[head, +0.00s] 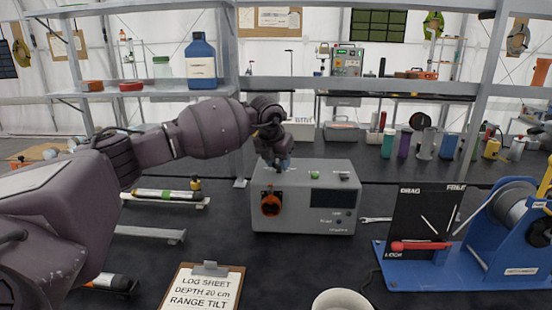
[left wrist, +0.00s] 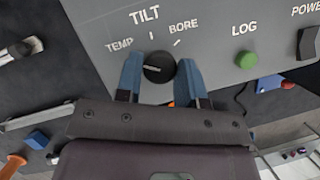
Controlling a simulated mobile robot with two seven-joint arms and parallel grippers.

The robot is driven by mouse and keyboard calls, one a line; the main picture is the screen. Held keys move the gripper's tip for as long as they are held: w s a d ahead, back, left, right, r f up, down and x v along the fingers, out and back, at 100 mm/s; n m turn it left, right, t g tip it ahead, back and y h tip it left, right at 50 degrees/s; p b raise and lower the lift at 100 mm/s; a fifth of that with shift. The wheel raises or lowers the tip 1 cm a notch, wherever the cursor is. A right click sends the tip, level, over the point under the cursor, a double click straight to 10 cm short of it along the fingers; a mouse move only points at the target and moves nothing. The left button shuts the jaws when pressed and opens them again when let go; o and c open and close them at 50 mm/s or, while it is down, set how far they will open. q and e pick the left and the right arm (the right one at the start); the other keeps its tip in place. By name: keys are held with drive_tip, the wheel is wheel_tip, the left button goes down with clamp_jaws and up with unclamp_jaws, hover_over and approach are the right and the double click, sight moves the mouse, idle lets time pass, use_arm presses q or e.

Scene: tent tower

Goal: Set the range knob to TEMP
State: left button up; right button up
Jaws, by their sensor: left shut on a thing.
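The range knob (left wrist: 158,67) is a black round knob with a white pointer line, on the grey instrument box (head: 335,180). In the left wrist view the label TEMP (left wrist: 119,45) is at its upper left, TILT (left wrist: 145,14) above and BORE (left wrist: 184,25) at its upper right. The white line points left, roughly to the TEMP side. My left gripper (left wrist: 160,77) has its blue fingers on both sides of the knob, shut on it. In the head view my left gripper (head: 280,163) is at the top of the box and hides the knob. My right gripper is not in view.
A green LOG button (left wrist: 247,60) and a black POWER switch (left wrist: 309,43) are on the same panel. A clipboard (head: 203,290) lies in front of the box. A wrench (head: 376,219) and a blue winch stand (head: 440,268) are to the right.

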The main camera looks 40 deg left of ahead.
use_arm(q)
drive_tip(key=shift+n, duration=0.3)
drive_tip(key=o, duration=0.9)
drive_tip(key=p+v, duration=0.1)
drive_tip(key=v, duration=1)
drive_tip(key=shift+f, duration=0.1)
drive_tip(key=shift+d, duration=0.1)
